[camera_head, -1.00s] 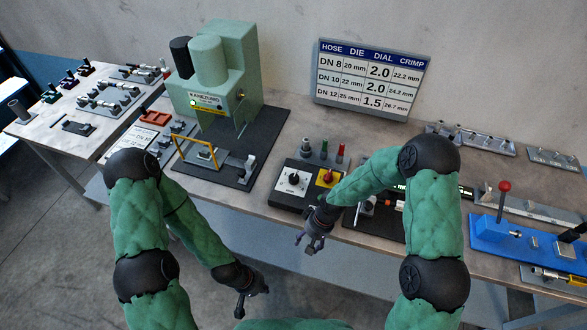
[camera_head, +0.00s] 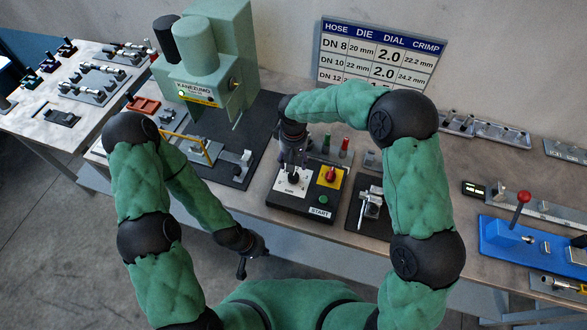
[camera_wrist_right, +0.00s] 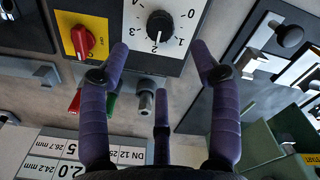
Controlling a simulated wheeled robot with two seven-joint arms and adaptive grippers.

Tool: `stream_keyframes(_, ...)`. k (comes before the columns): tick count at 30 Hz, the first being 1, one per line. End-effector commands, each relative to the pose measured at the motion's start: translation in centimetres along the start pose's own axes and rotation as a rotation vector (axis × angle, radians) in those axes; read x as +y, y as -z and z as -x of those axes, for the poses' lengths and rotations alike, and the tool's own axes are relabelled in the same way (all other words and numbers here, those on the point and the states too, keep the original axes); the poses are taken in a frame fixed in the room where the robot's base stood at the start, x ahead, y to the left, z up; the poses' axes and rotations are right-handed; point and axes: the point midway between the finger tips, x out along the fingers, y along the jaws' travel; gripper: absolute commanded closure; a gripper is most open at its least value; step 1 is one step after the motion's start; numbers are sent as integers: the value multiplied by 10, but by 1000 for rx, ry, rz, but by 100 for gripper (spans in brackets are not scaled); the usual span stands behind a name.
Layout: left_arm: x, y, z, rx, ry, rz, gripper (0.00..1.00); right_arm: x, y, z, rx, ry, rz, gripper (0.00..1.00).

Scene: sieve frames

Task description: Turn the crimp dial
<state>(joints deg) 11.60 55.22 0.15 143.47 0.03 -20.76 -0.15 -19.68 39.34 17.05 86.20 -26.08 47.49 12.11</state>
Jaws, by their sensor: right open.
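The crimp dial is a round black knob (camera_wrist_right: 160,24) on a white face with numbers, in the right wrist view. Its white mark points down the picture, near the 2. In the head view the dial (camera_head: 293,177) sits on the left of the black control box (camera_head: 288,200). My right gripper (camera_head: 291,155) hangs just above the dial and partly covers it. In the wrist view the spread, empty fingers of my right gripper (camera_wrist_right: 160,75) stand apart from the knob. My left gripper (camera_head: 242,270) hangs low before the bench's front edge; its fingers are too small to judge.
A red knob on a yellow plate (camera_head: 330,177) and a green START button (camera_head: 323,199) are beside the dial. Red and green upright pieces (camera_head: 344,147) stand behind the box. The green press (camera_head: 210,75) stands left; a dark plate with a metal fixture (camera_head: 372,206) lies right.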

Motion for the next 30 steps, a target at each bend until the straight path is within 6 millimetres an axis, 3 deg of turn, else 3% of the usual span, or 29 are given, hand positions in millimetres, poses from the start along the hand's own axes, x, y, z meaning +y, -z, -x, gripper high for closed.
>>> stream_keyframes(15,1,0,4,1,0,0,100,0,0,-84,-1,1,0,37)
stream_keyframes(21,2,0,4,1,0,0,100,0,0,-96,0,1,-1,37)
stream_keyframes(30,2,0,4,1,0,0,100,0,0,-98,1,1,-1,37)
